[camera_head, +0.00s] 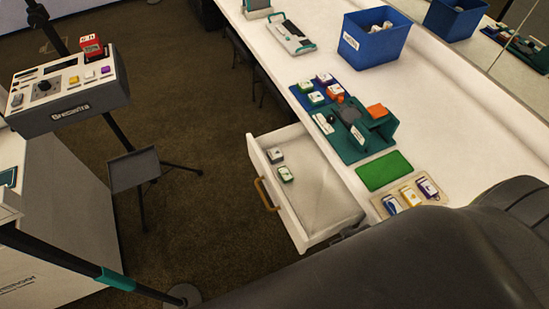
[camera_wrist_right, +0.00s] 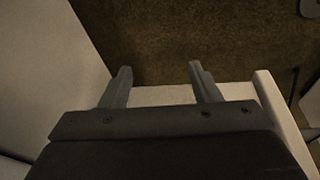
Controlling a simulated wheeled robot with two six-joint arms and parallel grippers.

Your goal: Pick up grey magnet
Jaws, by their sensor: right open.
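The likely grey magnet (camera_head: 276,155) is a small grey block with a pale top. It lies in the open white drawer (camera_head: 335,226), near the far left corner, beside a green-and-white block (camera_head: 285,174). My right gripper (camera_wrist_right: 160,72) shows in the right wrist view, open with nothing between its fingers. Pale panels and the brown floor lie beyond it, and no magnet shows there. In the head view my dark arm covers the lower right, and the right fingers do not show. My left gripper is in neither view.
On the white counter (camera_head: 455,125) are a green holder (camera_head: 352,150) with several coloured blocks around it, a green mat (camera_head: 384,171), a beige tray (camera_head: 437,199) and a blue bin (camera_head: 373,45). A control panel (camera_head: 67,92) stands left. The drawer juts over open floor.

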